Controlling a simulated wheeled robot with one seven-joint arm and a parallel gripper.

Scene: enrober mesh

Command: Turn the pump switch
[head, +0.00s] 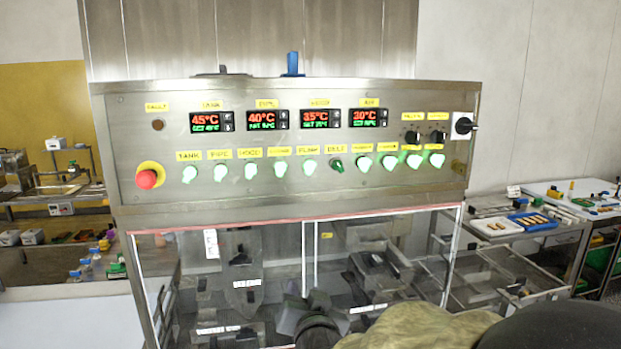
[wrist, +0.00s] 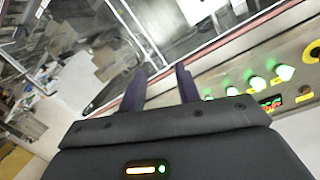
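The control panel (head: 290,185) has a row of lit green rotary switches under yellow labels. The label that seems to read PUMP sits above the fifth switch (head: 309,167) from the left, though the print is small. The sixth switch, under a label like BELT, looks darker than its neighbours. My gripper (head: 302,302) is low in the head view, in front of the clear doors and well below the switch row. In the wrist view my gripper (wrist: 160,82) has its two dark fingers apart with nothing between them. Some left-end switches (wrist: 258,82) show there; I cannot identify the pump switch.
A red emergency stop (head: 146,180) is at the panel's left and a black-handled rotary switch (head: 464,126) at its right. Four temperature displays (head: 268,119) sit above. Clear doors (head: 215,270) are below. A side table (head: 550,228) with trays stands at right.

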